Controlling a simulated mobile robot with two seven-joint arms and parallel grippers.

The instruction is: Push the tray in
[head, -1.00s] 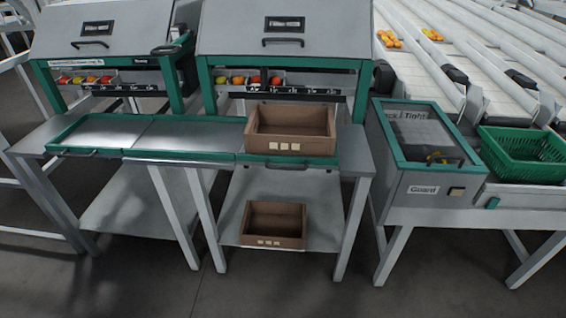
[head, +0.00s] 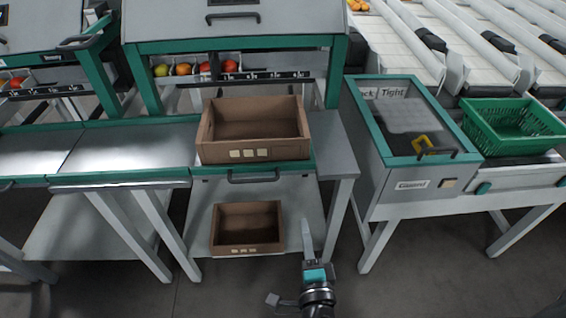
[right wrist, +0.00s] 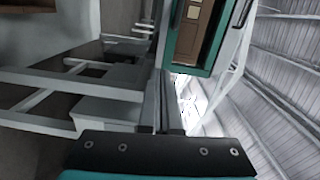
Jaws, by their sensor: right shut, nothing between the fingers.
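The tray with a teal front rim (head: 215,172) and a dark bar handle (head: 253,177) is set in the right-hand part of the steel bench. A brown box (head: 256,154) stands on it and hides most of its surface. My right gripper (head: 306,238) is shut and empty. It is in front of the bench, lower in the picture than the handle and to its right, apart from the tray. In the right wrist view its closed fingers (right wrist: 164,105) point toward the bench, with a teal edge (right wrist: 188,58) and the brown box beyond. My left gripper is not in view.
A second brown box (head: 247,229) is on the lower shelf. A bench leg (head: 342,215) stands right of my right gripper. Farther right are a guarded machine (head: 400,170) and a green crate (head: 512,128). Dark floor lies in front.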

